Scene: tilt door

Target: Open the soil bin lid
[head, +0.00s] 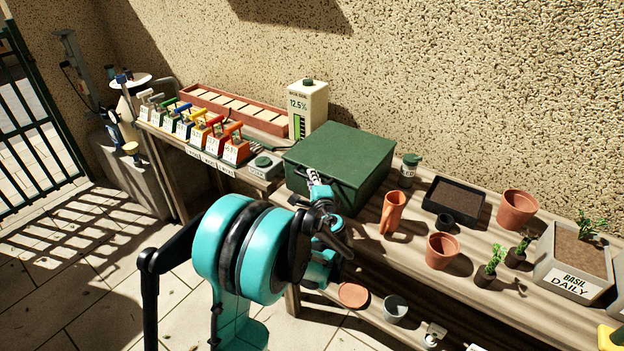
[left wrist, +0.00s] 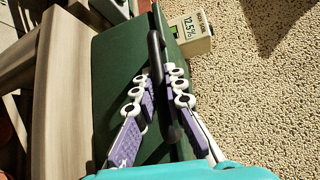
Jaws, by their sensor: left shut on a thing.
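The soil bin is a dark green box (head: 352,190) on the wooden bench, with a flat green lid (head: 340,150) that looks closed. My left gripper (head: 315,178) is at the front side of the bin, by the lid's front edge. In the left wrist view the fingers of my left gripper (left wrist: 157,97) stand on either side of a dark bar handle (left wrist: 156,45), shut on it. The green face of the bin (left wrist: 115,75) lies behind them. My left arm hides part of the bin's front in the head view. My right gripper is not in view.
A white carton (head: 308,108) stands behind the bin. Colored-handled items (head: 205,133) line the bench to the left. A terracotta cup (head: 393,212), a small jar (head: 409,168) and a black tray (head: 454,202) stand to the right. The stone wall rises close behind.

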